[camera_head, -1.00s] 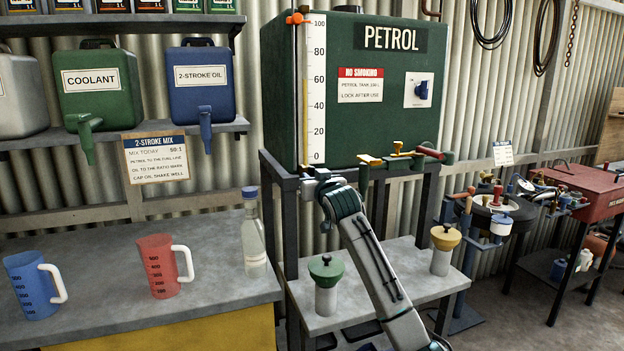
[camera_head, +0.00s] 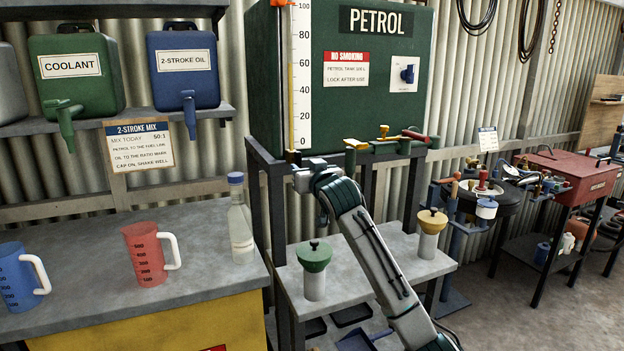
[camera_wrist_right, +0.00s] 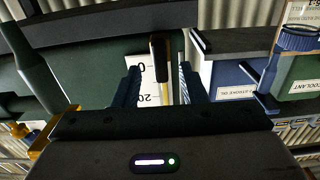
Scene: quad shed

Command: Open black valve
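The green petrol tank (camera_head: 350,110) stands on a dark frame with a white level scale at its left edge. Along its lower front are valves with yellow handles (camera_head: 384,131) and one red handle (camera_head: 415,135). No black handle shows clearly in the head view. My right gripper (camera_wrist_right: 159,72) is open at the tank's lower left, below the scale; in the head view its fingertips are hard to make out. In the right wrist view, upside down, a black bar with a tan edge (camera_wrist_right: 158,50) shows between the open fingers. I cannot tell whether they touch it. My left gripper is out of view.
A bench (camera_head: 190,270) at left holds a red jug (camera_head: 146,255), a blue jug (camera_head: 18,275) and a clear bottle (camera_head: 241,235). Green-topped (camera_head: 314,258) and yellow-topped (camera_head: 431,222) cans stand on the lower shelf beside my right arm. Coolant and oil containers sit up left.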

